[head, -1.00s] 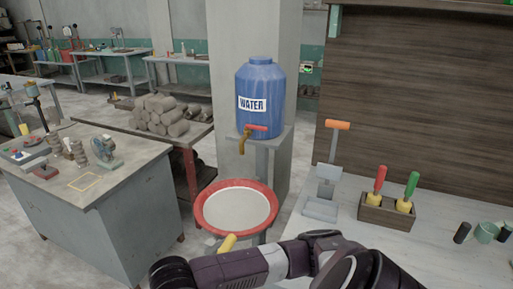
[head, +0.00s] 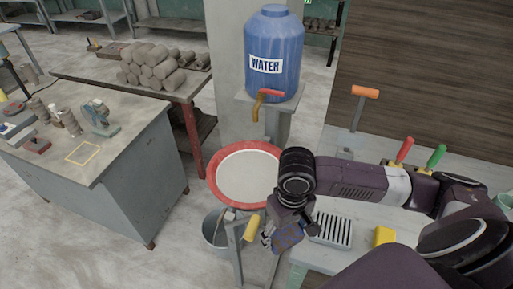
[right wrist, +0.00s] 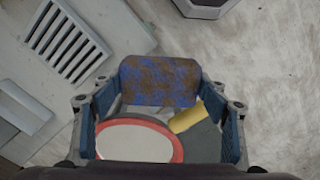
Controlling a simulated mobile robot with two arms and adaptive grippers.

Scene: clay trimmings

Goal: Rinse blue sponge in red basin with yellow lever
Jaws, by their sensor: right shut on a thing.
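The blue sponge (head: 289,238), stained with brown clay, is held by my right gripper (head: 279,232) just right of the yellow lever. In the right wrist view the sponge (right wrist: 160,80) spans between the two fingers (right wrist: 165,115). The red basin (head: 215,180) with its whitish inside stands on a stand, left of the gripper; my arm hides part of its right side. It also shows in the right wrist view (right wrist: 178,146). The yellow lever (head: 251,228) sticks out below the basin's front, and shows beside the sponge (right wrist: 187,117). My left gripper is not in view.
A blue water tank (head: 274,60) with a red-handled tap (head: 262,101) stands behind the basin. A grey bucket (head: 216,228) is below it. A slatted rack (head: 331,229) and a yellow block (head: 384,236) lie on the right bench. A grey workbench (head: 130,170) is at left.

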